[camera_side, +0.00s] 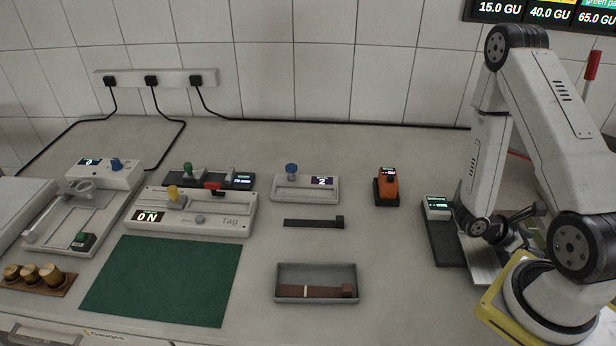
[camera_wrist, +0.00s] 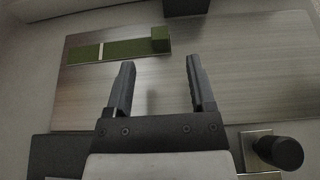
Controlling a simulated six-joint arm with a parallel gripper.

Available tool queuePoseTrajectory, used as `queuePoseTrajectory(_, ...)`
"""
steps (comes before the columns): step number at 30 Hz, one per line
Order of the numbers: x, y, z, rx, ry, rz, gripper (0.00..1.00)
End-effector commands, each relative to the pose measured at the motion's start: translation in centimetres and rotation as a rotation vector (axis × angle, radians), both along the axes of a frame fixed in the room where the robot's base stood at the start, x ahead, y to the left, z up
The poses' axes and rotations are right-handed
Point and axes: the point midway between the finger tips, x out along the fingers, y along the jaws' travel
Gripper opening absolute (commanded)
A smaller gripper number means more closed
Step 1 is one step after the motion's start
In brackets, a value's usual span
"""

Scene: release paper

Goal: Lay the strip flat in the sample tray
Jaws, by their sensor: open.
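My gripper (camera_wrist: 160,68) is open and empty, its two fingers pointing over a brushed metal plate (camera_wrist: 245,75). A green strip (camera_wrist: 125,49) with a pale cross line and a green block at its right end lies on this plate, beyond my fingertips and apart from them. In the side view my gripper (camera_side: 490,232) is low over the metal plate (camera_side: 486,268) at the right; I cannot make out the green strip there. A grey open tray (camera_side: 316,268) stands at front centre. A brown strip (camera_side: 322,292) with a pale line and an end block lies inside it.
A dark strip (camera_side: 310,223) with an end block lies behind the tray. A green mat (camera_side: 165,280) lies to the left. An orange device (camera_side: 387,186) and a white-and-grey device (camera_side: 305,188) stand behind. A black round knob (camera_wrist: 287,152) is right of my gripper.

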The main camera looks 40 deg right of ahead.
Motion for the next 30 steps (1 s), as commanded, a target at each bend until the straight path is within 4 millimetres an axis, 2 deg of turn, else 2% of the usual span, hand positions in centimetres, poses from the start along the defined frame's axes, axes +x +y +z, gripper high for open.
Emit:
queuePoseTrajectory(17,-1.0,-0.9,-0.5,0.0,0.0,-0.002,0.71)
queuePoseTrajectory(30,-3.3,-3.3,-1.8,0.0,0.0,-0.004,0.71)
